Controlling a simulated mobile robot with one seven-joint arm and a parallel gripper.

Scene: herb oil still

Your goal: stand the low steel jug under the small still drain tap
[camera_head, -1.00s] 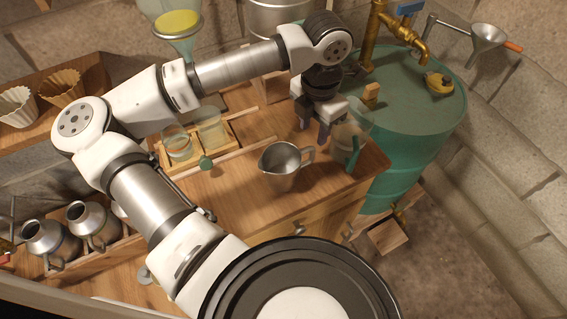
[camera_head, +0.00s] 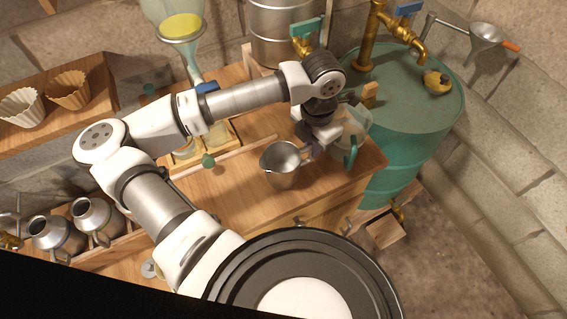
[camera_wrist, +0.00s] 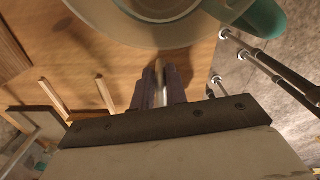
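The low steel jug (camera_head: 283,165) stands upright on the wooden counter, its spout to the left. My gripper (camera_head: 307,150) reaches down from the upper right to its handle side and hides the handle in the head view. In the wrist view my gripper's fingers (camera_wrist: 161,88) are close together with a narrow shiny strip between them, which looks like the handle. The small still drain tap cannot be told for certain; a brass tap with a teal lever (camera_head: 304,43) is on the steel vessel (camera_head: 280,30) at the back.
A clear jug with a teal handle (camera_head: 351,152) stands close right of my gripper. The teal drum (camera_head: 410,110) is beyond the counter's right edge. Several steel jugs (camera_head: 55,237) sit in the rack at left. The counter front left of the low jug is clear.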

